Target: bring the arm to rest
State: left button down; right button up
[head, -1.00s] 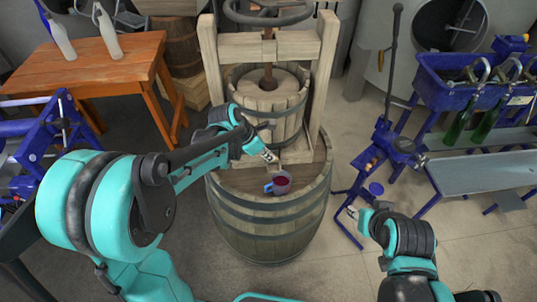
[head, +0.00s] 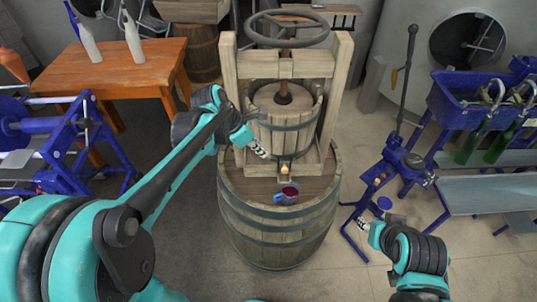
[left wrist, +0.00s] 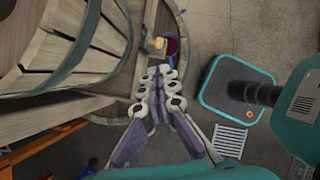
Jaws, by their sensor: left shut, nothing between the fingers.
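My left gripper (head: 259,150) is shut and empty. It is in front of the slatted basket of the wooden press (head: 284,117), up and to the left of a blue mug with dark red contents (head: 286,196). The mug stands upright on the barrel top, apart from the gripper. In the left wrist view the closed fingers (left wrist: 162,80) show below the mug's red contents (left wrist: 173,47). My right gripper (head: 362,225) is low at the right, beside the barrel and near a blue stand; its fingers are too small to read.
The barrel (head: 276,229) carries the press. An orange wooden table (head: 112,68) with bottles stands at the back left, a blue frame (head: 65,140) at the left. A blue corking stand (head: 394,160) and a blue bottle filler (head: 470,108) are at the right. Floor shows between them.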

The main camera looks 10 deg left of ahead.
pick_arm(q)
jog(key=shift+s+a+r, duration=0.15)
jog(key=shift+s+r, duration=0.1)
jog(key=shift+r, duration=0.15)
jog(key=shift+w, duration=0.1)
jog(key=s+a+f+m+t+y+b, duration=0.2)
jog(key=s+f+m+b, duration=1.3)
jog(key=m, duration=1)
jog(key=s+f+t+y, duration=0.1)
jog(key=f+y, duration=0.1)
jog(key=shift+s+a+t+y, duration=0.15)
jog(key=shift+s+t+y, duration=0.15)
jog(key=shift+y, duration=0.1)
